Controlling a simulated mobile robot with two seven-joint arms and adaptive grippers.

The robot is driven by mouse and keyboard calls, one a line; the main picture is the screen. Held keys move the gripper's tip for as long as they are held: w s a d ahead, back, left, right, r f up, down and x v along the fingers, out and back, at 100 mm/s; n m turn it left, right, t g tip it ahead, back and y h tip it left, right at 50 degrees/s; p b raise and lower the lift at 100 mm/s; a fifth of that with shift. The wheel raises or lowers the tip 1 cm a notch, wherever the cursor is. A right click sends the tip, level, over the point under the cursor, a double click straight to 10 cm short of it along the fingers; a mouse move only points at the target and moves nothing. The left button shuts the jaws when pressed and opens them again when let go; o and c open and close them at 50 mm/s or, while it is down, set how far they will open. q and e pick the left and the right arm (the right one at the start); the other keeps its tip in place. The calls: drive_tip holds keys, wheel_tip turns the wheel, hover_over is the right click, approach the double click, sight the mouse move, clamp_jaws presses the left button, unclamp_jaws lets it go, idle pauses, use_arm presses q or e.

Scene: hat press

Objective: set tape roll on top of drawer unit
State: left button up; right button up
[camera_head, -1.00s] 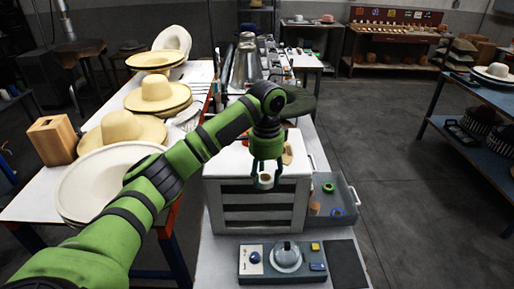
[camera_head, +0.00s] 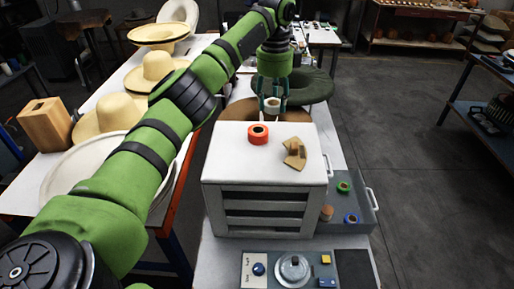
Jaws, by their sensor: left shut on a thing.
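The drawer unit (camera_head: 240,168) is a white box with dark slots in its front and a flat white top. My left gripper (camera_head: 272,101) points down and is shut on a white tape roll (camera_head: 272,105) with a brown core. The roll shows just above the back edge of the unit's top, apart from it in the picture; I cannot tell whether it is over the top or behind it. An orange-red tape roll (camera_head: 258,134) lies on the top. My right gripper is not in view.
A brown angular block (camera_head: 295,153) sits on the unit's top at right. A grey open drawer (camera_head: 346,208) at right holds a green roll (camera_head: 344,187), a blue roll (camera_head: 351,218) and a brown cylinder (camera_head: 326,212). A control panel (camera_head: 290,269) lies in front. The top's front left is clear.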

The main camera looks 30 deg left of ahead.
sight(253, 162)
use_arm(q)
drive_tip(key=s+f, duration=0.1)
drive_tip(key=s, duration=0.1)
drive_tip(key=s+f+p, duration=0.1)
drive_tip(key=s, duration=0.1)
drive_tip(key=s+f+p, duration=0.1)
drive_tip(key=s+f, duration=0.1)
drive_tip(key=shift+s, duration=0.15)
drive_tip(key=s, duration=0.1)
drive_tip(key=s+f+p, duration=0.1)
drive_tip(key=s+f, duration=0.1)
drive_tip(key=shift+s+d, duration=0.2)
drive_tip(key=shift+d, duration=0.05)
drive_tip(key=shift+s+f+p, duration=0.3)
drive_tip(key=shift+f+p, duration=0.05)
wheel_tip(253, 162, down, 3)
drive_tip(key=shift+d+f+p, duration=0.1)
drive_tip(key=shift+f+p, duration=0.05)
drive_tip(key=shift+p, duration=0.7)
drive_tip(key=shift+f, duration=0.25)
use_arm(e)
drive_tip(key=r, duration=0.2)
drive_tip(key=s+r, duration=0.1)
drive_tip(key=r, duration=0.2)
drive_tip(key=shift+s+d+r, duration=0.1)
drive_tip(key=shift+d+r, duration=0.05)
